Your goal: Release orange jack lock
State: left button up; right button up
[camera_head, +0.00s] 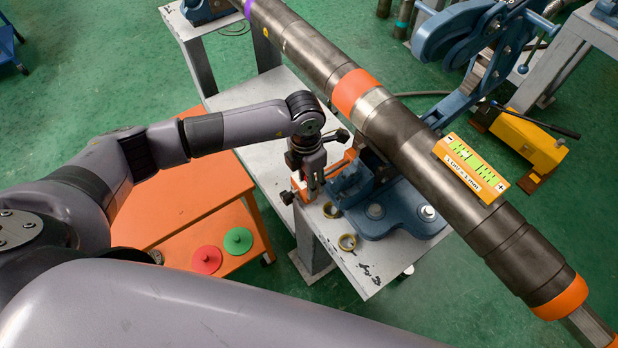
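An orange jack part (299,186) shows beside the blue vise base, on the grey metal table (350,262). Its lock is small and mostly hidden behind my gripper. My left gripper (312,188) comes in from the left and points down at this orange part, overlapping it in the picture. I cannot tell whether its fingers touch the part or how far apart they are. The blue vise base (395,212) stands just right of the gripper, under the long pipe. My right gripper is not in view.
A long dark pipe (405,140) with orange bands runs diagonally above the table, carrying a yellow level gauge (470,168). A yellow pump (525,138) stands on the green floor.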

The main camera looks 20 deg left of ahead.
pick_arm(q)
grip_shut()
dwell(0.5)
jog(key=shift+w+a+f+g+h+b, duration=0.25)
jog(key=shift+g+h+b, duration=0.3)
jog(key=shift+b, duration=0.45)
jog(key=h+b, duration=0.1)
jog(key=b, duration=0.1)
jog(key=a+g+h+b, duration=0.1)
jog(key=shift+w+f+g+b, duration=0.2)
jog(key=shift+w+g+b, duration=0.05)
jog(key=shift+w+b, duration=0.1)
jog(key=shift+w+a+g+h+b, duration=0.2)
jog(key=shift+g+h+b, duration=0.65)
jog(key=shift+b, duration=0.45)
jog(key=shift+r, duration=0.1)
jog(key=shift+o, duration=0.3)
grip_release()
jog(key=shift+s, duration=0.1)
jog(key=v, duration=1.2)
jog(key=shift+a, duration=0.15)
